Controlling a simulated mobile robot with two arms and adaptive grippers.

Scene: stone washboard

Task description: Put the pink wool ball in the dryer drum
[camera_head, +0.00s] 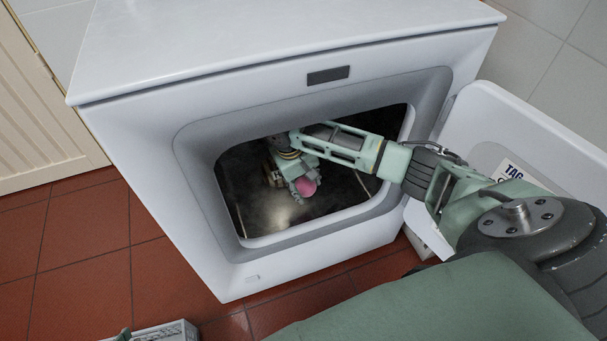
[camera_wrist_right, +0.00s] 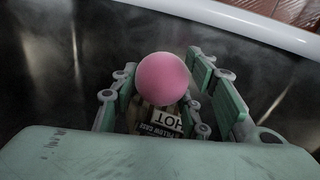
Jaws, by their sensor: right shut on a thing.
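The pink wool ball (camera_head: 306,186) is inside the dryer drum (camera_head: 240,195). My right arm reaches through the open round-cornered doorway, and my right gripper (camera_head: 301,188) is inside the drum, shut on the ball. In the right wrist view the ball (camera_wrist_right: 162,78) sits between the green fingers, near their tips, with its far side clear of them. The ball appears held above the dark drum floor; the exact gap cannot be told. My left gripper is not identifiable in either view.
The white dryer's door (camera_head: 515,135) stands open on the right, behind my arm. The doorway rim (camera_head: 330,230) surrounds my arm. A grey container (camera_head: 165,332) stands on the red tiles at the bottom left.

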